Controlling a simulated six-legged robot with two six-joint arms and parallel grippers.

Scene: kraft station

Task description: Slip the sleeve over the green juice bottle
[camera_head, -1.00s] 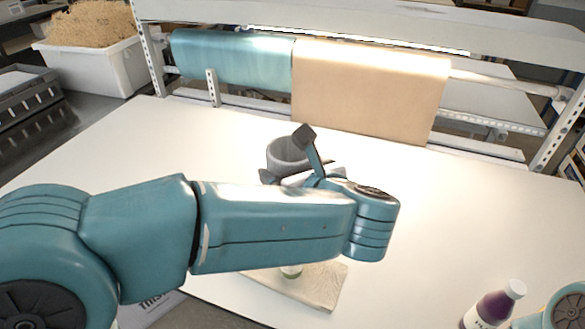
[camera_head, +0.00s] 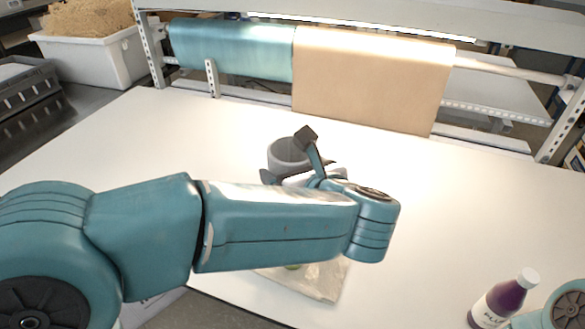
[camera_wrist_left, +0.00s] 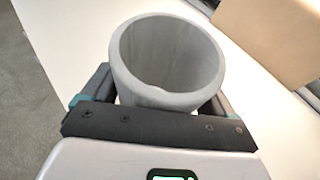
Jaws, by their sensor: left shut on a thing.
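The grey sleeve (camera_head: 287,154) is a hollow open-ended cylinder, held above the table with its opening facing up. It fills the middle of the left wrist view (camera_wrist_left: 150,91). My left gripper (camera_head: 300,175) is shut on it, with a finger on either side of its wall. My right gripper is not in view.
A purple juice bottle (camera_head: 505,299) with a white cap stands at the lower right, beside part of my right arm. The white table (camera_head: 450,210) is otherwise clear. Teal and brown paper rolls (camera_head: 372,80) hang on the rack behind. A white bin (camera_head: 95,58) stands back left.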

